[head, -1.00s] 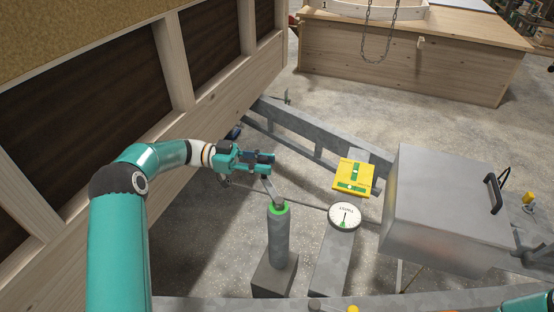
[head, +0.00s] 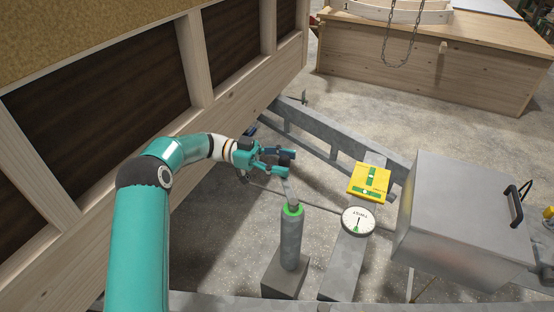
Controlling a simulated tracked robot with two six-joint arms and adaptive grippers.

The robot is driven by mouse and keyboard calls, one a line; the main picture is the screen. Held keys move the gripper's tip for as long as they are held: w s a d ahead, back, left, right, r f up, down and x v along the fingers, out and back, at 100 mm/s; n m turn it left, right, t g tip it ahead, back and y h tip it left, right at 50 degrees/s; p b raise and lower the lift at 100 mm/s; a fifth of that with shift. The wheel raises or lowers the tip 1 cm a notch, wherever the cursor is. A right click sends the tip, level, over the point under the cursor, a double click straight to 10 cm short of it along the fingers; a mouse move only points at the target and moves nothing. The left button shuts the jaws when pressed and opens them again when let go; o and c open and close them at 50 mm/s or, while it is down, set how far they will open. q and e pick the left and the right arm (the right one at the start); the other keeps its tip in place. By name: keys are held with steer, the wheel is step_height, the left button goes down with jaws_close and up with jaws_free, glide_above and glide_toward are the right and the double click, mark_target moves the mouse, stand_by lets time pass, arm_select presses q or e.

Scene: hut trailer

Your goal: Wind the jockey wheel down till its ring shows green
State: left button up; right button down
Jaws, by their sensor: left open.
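The jockey wheel post (head: 291,240) is a grey upright cylinder on a dark square block (head: 285,277). Its ring (head: 292,210) near the top shows green. A crank arm (head: 287,188) rises from the top of the post toward my left gripper. My left gripper (head: 285,163) is open, just above and behind the post, around or beside the crank's upper end; I cannot tell which. The fingers hide the crank's handle. My right gripper is not in view.
A round white dial (head: 357,221) and a yellow level plate (head: 370,183) sit on the grey frame right of the post. A large metal box (head: 465,210) stands farther right. A timber-framed wall (head: 190,120) rises close on the left. A wooden bench (head: 430,65) stands behind.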

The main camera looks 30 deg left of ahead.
arm_select(q)
steer(key=shift+a, duration=0.1)
steer(key=s+a, duration=0.1)
steer(key=a, duration=1)
steer(key=shift+s+a, duration=0.3)
steer(key=shift+s, duration=0.1)
steer(key=shift+f, duration=0.1)
